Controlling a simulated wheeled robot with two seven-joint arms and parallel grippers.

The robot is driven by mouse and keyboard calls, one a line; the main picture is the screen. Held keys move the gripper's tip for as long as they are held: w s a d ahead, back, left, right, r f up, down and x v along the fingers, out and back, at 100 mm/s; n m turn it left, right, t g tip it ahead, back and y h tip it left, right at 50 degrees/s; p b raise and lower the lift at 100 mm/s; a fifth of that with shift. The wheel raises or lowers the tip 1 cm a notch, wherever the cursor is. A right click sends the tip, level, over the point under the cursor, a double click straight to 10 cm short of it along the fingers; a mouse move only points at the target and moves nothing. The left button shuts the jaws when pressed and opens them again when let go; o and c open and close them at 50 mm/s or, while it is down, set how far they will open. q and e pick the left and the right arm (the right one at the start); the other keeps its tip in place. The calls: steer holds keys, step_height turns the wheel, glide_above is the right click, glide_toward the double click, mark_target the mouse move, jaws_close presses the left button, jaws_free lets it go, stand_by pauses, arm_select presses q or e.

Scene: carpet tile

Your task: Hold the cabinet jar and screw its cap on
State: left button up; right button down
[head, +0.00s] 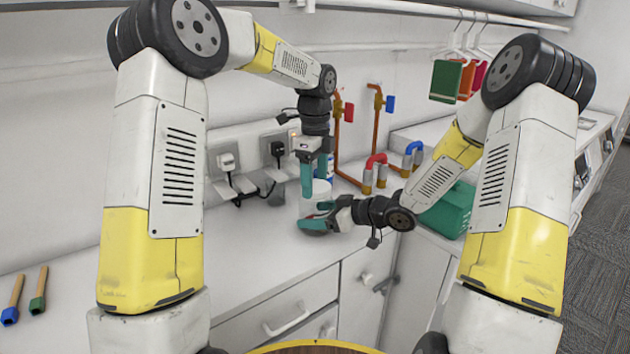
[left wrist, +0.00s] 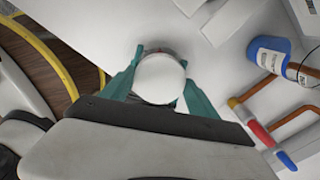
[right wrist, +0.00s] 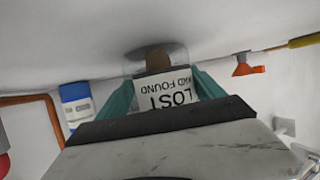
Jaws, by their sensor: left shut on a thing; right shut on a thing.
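The jar (right wrist: 153,62) is clear, with brown contents and a white LOST AND FOUND label that reads upside down in the right wrist view. My right gripper (right wrist: 165,85) is shut around its side, low over the counter; it also shows in the head view (head: 315,216). The round white cap (left wrist: 160,78) lies between the teal fingers of my left gripper (left wrist: 160,72), which is shut on it from above. In the head view the left gripper (head: 311,186) is directly above the right one. The fingers hide the seam between cap and jar, so I cannot tell how they meet.
A blue bottle (left wrist: 268,57) with a white label stands close behind the jar. Plugs and cables (head: 240,180) are at left. The front left counter (head: 150,300) is mostly free.

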arm_select(q)
steer(key=m, duration=0.7)
steer(key=shift+w, duration=0.15)
steer(key=m, duration=0.5)
steer(key=shift+d, duration=0.1)
steer(key=m, duration=0.4)
steer(key=shift+m, duration=0.4)
steer(key=shift+d+f+m, duration=0.15)
steer(key=shift+f+m, duration=0.1)
steer(key=shift+m, duration=0.75)
steer(key=shift+s+m, duration=0.2)
steer(key=shift+m, duration=0.8)
steer(key=shift+r+m, duration=0.2)
steer(key=shift+m, duration=0.1)
steer(key=o, duration=1.3)
steer(key=shift+w, duration=0.1)
